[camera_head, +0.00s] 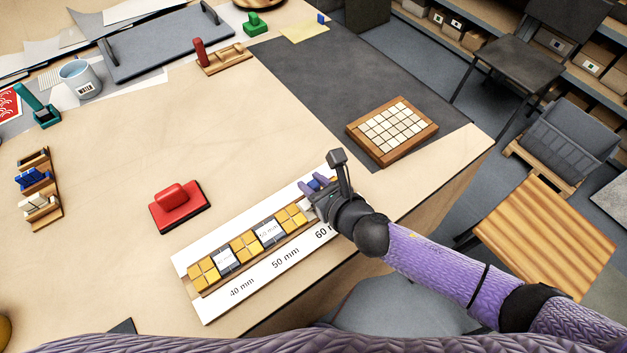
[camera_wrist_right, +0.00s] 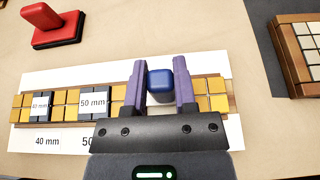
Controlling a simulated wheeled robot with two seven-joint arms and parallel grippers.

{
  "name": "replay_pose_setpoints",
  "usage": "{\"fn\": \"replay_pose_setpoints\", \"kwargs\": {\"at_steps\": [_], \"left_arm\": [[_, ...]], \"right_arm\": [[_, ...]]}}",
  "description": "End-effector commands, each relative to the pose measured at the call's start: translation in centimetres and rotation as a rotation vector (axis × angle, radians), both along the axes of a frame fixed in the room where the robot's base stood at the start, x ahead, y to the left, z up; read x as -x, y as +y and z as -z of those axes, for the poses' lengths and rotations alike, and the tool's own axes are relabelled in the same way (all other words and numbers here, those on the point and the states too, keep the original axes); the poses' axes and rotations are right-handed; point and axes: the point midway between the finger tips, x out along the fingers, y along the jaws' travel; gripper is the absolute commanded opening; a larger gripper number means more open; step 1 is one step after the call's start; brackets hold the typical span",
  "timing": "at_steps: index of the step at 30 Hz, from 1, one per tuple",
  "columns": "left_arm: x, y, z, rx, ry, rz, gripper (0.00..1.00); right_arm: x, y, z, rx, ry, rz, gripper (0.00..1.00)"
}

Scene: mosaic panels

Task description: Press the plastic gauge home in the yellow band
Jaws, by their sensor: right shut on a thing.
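The yellow band (camera_head: 244,246) is a row of yellow tiles on a wooden rail, on a white card (camera_head: 210,306) printed 40, 50 and 60 mm. Pale gauges with dark edges, marked 40 mm (camera_wrist_right: 40,106) and 50 mm (camera_wrist_right: 93,102), sit in two gaps between the tiles. My right gripper (camera_head: 312,186) is over the right part of the band, near the 60 mm print. Its purple fingers are shut on a blue block (camera_wrist_right: 160,84), apparently the plastic gauge's grip. The gauge's lower part and its seating are hidden by the gripper. My left gripper is not in view.
A red stamp-like block (camera_head: 178,206) stands behind the band. A wooden tray of pale tiles (camera_head: 393,131) lies beyond my right gripper, on the dark mat's edge. A small rack (camera_head: 40,188) stands at the left. The table's middle is clear.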

Motion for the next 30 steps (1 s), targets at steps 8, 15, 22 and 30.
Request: {"fn": "replay_pose_setpoints", "kwargs": {"at_steps": [8, 15, 22, 30], "left_arm": [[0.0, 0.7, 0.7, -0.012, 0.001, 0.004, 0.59], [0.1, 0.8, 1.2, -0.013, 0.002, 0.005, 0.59], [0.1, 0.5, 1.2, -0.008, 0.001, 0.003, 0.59], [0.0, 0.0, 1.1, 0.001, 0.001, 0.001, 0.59]], "right_arm": [[0.0, 0.0, 0.8, 0.000, 0.000, 0.000, 0.00], [0.0, 0.0, 1.4, 0.001, -0.001, 0.000, 0.00], [0.0, 0.0, 1.4, 0.001, -0.001, 0.000, 0.70], [0.1, -0.1, 1.4, 0.001, 0.000, 0.000, 0.76]]}}
